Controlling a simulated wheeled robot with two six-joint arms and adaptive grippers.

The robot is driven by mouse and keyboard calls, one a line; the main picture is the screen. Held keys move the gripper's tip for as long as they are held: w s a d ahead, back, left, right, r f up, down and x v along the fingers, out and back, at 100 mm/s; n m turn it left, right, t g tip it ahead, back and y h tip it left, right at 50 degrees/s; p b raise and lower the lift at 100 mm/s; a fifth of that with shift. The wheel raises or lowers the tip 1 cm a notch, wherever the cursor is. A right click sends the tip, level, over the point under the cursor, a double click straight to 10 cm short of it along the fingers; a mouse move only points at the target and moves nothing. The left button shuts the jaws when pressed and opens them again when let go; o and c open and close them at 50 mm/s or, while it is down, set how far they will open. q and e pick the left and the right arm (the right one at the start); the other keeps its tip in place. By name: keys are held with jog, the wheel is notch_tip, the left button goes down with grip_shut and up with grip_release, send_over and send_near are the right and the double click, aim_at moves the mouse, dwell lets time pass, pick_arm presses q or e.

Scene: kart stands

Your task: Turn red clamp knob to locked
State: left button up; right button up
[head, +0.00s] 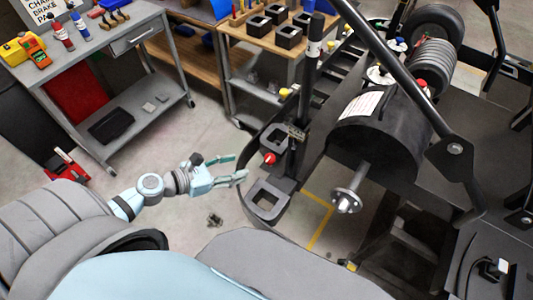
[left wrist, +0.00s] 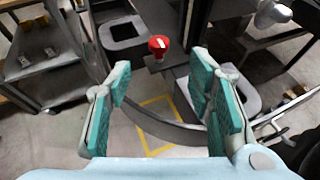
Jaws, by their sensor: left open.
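The red clamp knob (head: 269,158) sits on the near side of the dark kart frame, right of my left gripper in the head view. In the left wrist view the red knob (left wrist: 159,46) shows beyond the open fingers, between them, with a white mark on its top. My left gripper (head: 238,168) is open, its teal-padded fingers (left wrist: 160,98) apart with nothing between them. It is short of the knob and not touching it. Which setting the knob is at, I cannot tell. My right gripper is not in view.
The dark kart frame (head: 249,203) curves around the knob. A black drum-shaped part (head: 375,140) and a diagonal black bar stand to the right. A grey tool cart (head: 125,113) stands at the upper left. Open floor with a yellow line lies below the frame.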

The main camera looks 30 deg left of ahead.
aim_at(268, 158)
pick_arm(q)
jog(key=x, duration=1.2)
jog(key=shift+w+f, duration=0.15)
jog(key=shift+f, duration=0.1)
jog(key=shift+a, duration=0.1)
jog(key=c, duration=1.1)
